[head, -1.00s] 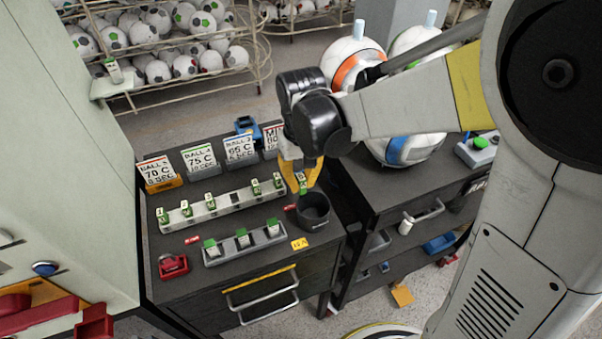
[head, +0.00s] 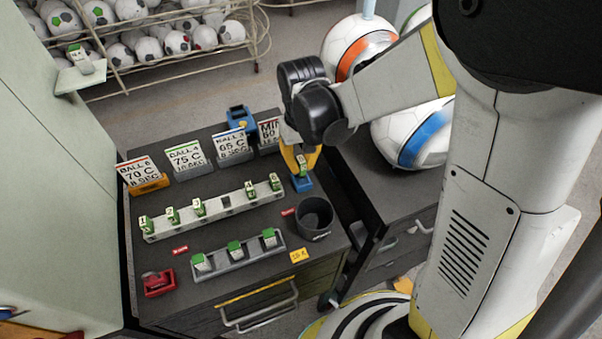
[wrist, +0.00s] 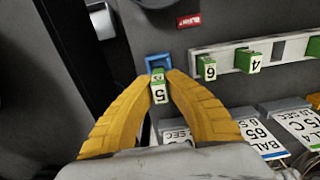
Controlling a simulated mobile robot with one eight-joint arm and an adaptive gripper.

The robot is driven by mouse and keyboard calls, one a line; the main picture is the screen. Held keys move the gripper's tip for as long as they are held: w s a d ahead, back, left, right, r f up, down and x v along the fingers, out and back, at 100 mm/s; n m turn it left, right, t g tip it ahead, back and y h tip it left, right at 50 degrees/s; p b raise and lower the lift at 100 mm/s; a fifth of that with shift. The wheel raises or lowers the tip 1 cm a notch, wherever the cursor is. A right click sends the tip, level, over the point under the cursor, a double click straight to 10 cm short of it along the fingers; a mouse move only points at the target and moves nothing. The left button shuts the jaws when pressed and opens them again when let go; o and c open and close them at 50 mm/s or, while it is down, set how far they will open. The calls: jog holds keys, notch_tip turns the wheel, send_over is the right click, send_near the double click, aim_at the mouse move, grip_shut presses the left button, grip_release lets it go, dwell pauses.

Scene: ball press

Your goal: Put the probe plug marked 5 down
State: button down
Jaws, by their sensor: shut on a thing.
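The probe plug marked 5 (wrist: 159,92) is white with a green top, held upright between my yellow fingertips. My gripper (head: 301,164) is shut on it at the right back of the dark cabinet top. A small blue holder (head: 303,185) is directly at the plug's lower end; it also shows behind the plug in the wrist view (wrist: 158,62). I cannot tell whether the plug's foot is inside the holder or just above it. A long white rack (head: 225,204) holds several numbered plugs, including 4 (wrist: 253,62) and 6 (wrist: 207,68), with a gap among them.
A black cup (head: 315,217) stands just in front of the blue holder. A grey rack with three green-topped plugs (head: 236,253) and a red device (head: 158,283) are nearer the front. Ball cards (head: 188,160) line the back beside a blue device (head: 241,121). Large balls stand right.

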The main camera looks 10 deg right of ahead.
aim_at(301, 173)
jog(key=shift+f+b, duration=0.55)
jog(key=shift+f, duration=1.2)
jog(key=shift+f, duration=0.15)
jog(key=c, duration=1.5)
grip_release()
jog(key=shift+c, duration=0.2)
